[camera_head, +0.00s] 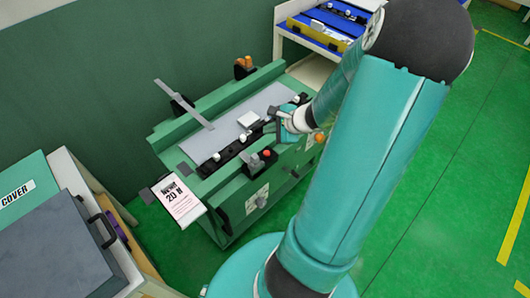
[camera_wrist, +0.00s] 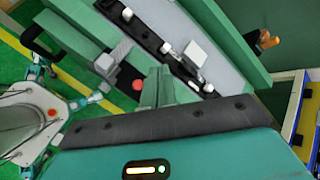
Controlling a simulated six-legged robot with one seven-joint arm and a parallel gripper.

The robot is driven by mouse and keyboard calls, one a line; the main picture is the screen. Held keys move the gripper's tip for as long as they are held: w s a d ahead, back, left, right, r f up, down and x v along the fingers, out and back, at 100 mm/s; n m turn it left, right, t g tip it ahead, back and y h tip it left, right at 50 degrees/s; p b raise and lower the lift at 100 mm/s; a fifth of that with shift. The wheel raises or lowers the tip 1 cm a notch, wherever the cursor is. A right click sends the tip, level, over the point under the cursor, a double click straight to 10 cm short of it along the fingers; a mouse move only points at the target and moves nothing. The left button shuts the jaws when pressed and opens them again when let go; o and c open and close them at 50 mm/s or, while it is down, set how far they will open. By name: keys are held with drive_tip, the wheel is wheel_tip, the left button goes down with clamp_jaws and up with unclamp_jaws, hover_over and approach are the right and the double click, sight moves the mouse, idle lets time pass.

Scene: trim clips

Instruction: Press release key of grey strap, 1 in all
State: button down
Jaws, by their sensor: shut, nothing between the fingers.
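A long grey strap-like bar (camera_head: 184,104) stands tilted up over the left end of the green fixture in the head view. A red round button (camera_head: 266,153) sits on the fixture's front edge, beside a small grey block (camera_head: 252,162). The red button also shows in the wrist view (camera_wrist: 138,84), just left of the fingers, with a grey piece (camera_wrist: 113,55) beyond it. I cannot tell which of these is the release key. My gripper (camera_head: 278,124) is shut and empty, over the fixture's front edge. Its fingers (camera_wrist: 157,86) appear apart from the red button.
The green fixture (camera_head: 230,201) carries a black rail with white clips (camera_head: 243,138) and a white square piece (camera_head: 247,119). Orange knobs (camera_head: 319,137) stick out. A printed card (camera_head: 180,199) leans at the left. A grey case (camera_head: 60,245) stands lower left. Green floor is free at right.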

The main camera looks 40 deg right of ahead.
hover_over(270, 154)
drive_tip(key=shift+s+a+f, duration=0.1)
drive_tip(key=shift+a+f, duration=0.05)
drive_tip(key=shift+f, duration=2.05)
drive_tip(key=shift+s+a+f, duration=0.1)
drive_tip(key=shift+f, duration=2.1)
drive_tip(key=shift+f, duration=0.4)
